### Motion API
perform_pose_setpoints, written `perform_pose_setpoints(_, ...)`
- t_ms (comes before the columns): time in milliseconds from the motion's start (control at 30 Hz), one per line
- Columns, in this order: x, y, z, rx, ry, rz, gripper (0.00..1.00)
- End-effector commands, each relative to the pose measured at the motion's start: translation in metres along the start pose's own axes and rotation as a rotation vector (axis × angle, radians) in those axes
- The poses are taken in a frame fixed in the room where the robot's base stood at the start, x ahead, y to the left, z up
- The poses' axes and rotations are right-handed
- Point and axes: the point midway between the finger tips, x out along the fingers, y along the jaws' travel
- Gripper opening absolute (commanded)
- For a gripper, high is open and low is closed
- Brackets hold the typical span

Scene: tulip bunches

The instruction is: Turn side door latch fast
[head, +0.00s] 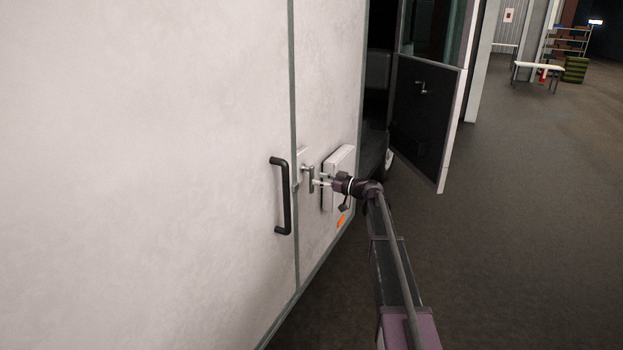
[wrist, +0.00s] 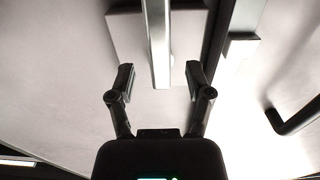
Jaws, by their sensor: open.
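The side door latch is a metal lever (head: 311,181) on a small plate beside the door seam, and it hangs about upright in the head view. In the wrist view the lever (wrist: 157,40) runs down from the top edge, its free end between my fingers with a gap on each side. My gripper (head: 320,179) is open at the latch, pointing at the white wall; its two spread fingers also show in the wrist view (wrist: 160,79). The side door (head: 150,180) looks closed, lying flush with the wall at the seam. The lever's pivot is outside the wrist view.
A black door handle (head: 283,195) stands out left of the seam; it also shows in the wrist view (wrist: 297,117). A pale box (head: 340,165) sticks out from the wall just right of the latch. A dark open door (head: 425,115) stands farther back.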

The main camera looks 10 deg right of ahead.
Motion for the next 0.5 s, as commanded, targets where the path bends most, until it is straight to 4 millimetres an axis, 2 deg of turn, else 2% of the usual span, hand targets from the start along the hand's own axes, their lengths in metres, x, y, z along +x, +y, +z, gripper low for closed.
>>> perform_pose_setpoints(33, 0.009, 0.001, 0.0, 0.0, 0.0, -0.001, 0.66)
perform_pose_setpoints(200, 0.025, 0.001, 0.0, 0.0, 0.0, -0.001, 0.66)
perform_pose_setpoints(500, 0.035, 0.0, 0.0, 0.0, 0.0, 0.0, 0.66)
